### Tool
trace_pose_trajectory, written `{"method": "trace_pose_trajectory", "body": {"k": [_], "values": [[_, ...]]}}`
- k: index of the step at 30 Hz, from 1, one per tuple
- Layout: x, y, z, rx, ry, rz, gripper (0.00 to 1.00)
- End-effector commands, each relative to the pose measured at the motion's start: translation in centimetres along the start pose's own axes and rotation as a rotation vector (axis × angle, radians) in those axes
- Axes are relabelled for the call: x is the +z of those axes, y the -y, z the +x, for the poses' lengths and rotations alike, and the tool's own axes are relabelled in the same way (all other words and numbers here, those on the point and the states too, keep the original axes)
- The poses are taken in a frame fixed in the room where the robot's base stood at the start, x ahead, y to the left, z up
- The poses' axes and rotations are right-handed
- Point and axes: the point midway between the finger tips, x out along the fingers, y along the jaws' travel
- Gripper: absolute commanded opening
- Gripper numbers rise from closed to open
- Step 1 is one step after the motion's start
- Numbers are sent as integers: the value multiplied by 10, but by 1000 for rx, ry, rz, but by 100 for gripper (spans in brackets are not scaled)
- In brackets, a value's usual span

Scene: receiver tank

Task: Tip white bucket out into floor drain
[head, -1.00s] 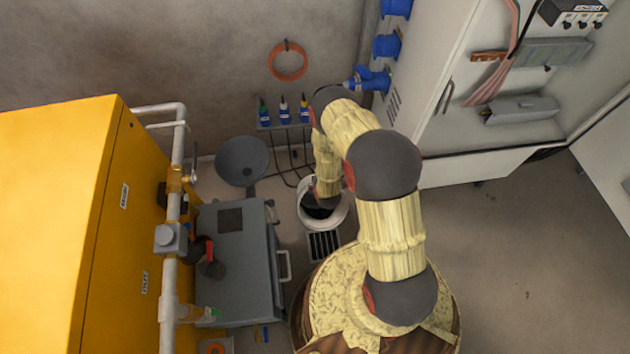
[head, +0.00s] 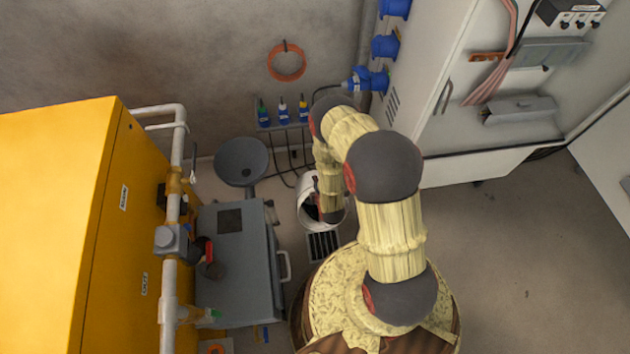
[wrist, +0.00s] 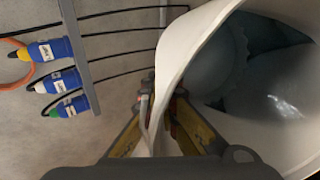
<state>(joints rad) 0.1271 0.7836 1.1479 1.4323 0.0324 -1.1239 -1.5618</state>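The white bucket (head: 306,188) is tilted beside the floor drain (head: 323,246), its mouth facing toward the drain side. My gripper (wrist: 164,95) is shut on the bucket's rim wall, one finger on each side, in the wrist view. The bucket's inside (wrist: 255,75) shows there with dark grey-blue, shiny contents; I cannot tell whether this is liquid. In the head view my arm hides the fingers and part of the bucket. The drain is a dark slotted grate just in front of the bucket.
A grey chest (head: 237,275) with a handle stands left of the drain. A grey round pan (head: 241,162) is behind it. A rack with several blue plugs (head: 284,115) and hanging black cables is at the wall. Open floor (head: 520,250) lies right.

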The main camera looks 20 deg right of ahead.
Motion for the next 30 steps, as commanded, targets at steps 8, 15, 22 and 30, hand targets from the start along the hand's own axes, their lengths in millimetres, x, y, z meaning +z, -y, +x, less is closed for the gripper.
{"method": "trace_pose_trajectory", "body": {"k": [8,15,22,30], "values": [[0,-4,-4,26,0,0,0],[0,-4,-5,32,0,0,0],[0,-5,-15,90,0,0,0],[0,-8,-29,169,0,0,0]]}}
